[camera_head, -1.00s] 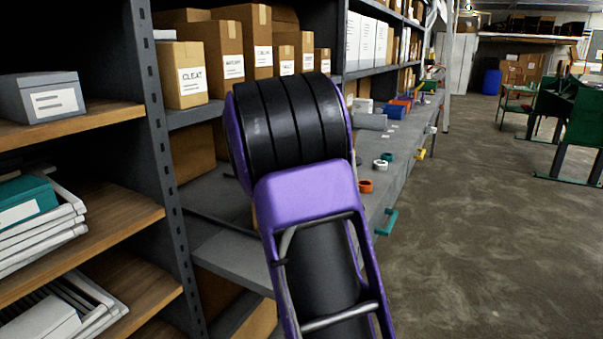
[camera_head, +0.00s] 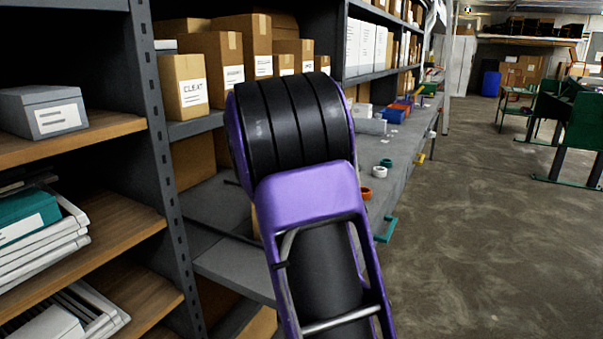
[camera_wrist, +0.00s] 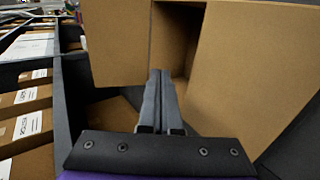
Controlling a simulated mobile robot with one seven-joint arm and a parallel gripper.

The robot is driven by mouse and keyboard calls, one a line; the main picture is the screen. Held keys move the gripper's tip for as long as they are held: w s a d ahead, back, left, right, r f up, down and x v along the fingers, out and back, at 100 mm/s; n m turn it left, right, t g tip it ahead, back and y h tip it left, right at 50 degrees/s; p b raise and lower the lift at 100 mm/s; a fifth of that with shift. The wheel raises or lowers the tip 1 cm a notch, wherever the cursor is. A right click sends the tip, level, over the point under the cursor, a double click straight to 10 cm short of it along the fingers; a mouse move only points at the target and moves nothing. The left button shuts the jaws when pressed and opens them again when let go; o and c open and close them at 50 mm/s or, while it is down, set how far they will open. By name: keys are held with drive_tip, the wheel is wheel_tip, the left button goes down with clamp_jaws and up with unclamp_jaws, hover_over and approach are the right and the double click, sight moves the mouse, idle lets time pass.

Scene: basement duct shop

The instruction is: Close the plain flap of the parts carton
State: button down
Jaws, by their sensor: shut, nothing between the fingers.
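In the wrist view a brown carton (camera_wrist: 255,75) fills the upper middle and right, close up. A narrow dark opening (camera_wrist: 178,35) shows between a left cardboard panel (camera_wrist: 118,45) and a wider right panel. I cannot tell which panel is the plain flap; no marking shows on either. My gripper (camera_wrist: 161,78) is shut and empty, its fingertips at the lower part of the opening, between the two panels. I cannot tell whether they touch cardboard. In the head view my arm hides the gripper and most of what lies behind it.
Labelled brown boxes (camera_head: 187,85) stand on the grey shelving, and labelled boxes (camera_wrist: 22,127) also show at the left of the wrist view. A grey bench (camera_head: 400,165) with small coloured parts runs back beside the shelves.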

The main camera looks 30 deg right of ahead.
wheel_tip(320, 180, up, 12)
drive_tip(key=p, duration=0.2)
drive_tip(key=shift+r+p, duration=0.15)
drive_tip(key=shift+p, duration=0.2)
